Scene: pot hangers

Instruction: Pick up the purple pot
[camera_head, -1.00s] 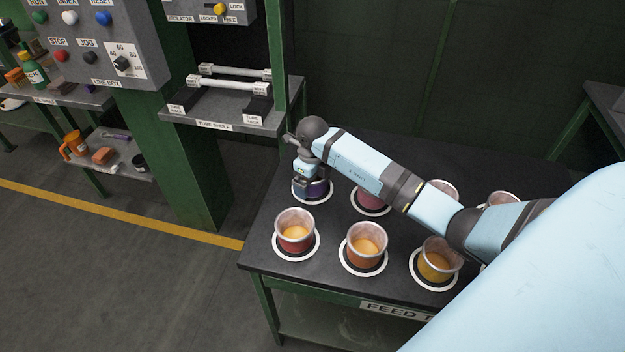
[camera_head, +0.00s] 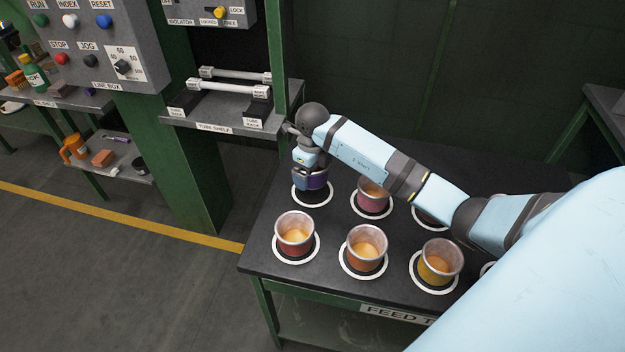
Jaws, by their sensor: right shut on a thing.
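The purple pot (camera_head: 317,181) is at the far left corner of the black feed table (camera_head: 330,277), above its white ring marking (camera_head: 313,204). My right gripper (camera_head: 309,178) is shut on the purple pot and hides most of it. The pot appears raised a little off the table, with the ring and dark disc showing below it. My left gripper is not in view.
Red (camera_head: 294,236), orange (camera_head: 366,250) and yellow (camera_head: 439,264) pots stand on rings along the front row. A magenta pot (camera_head: 373,201) stands right of the purple one. The tube shelf (camera_head: 222,120) and a green post (camera_head: 279,60) are close behind my gripper.

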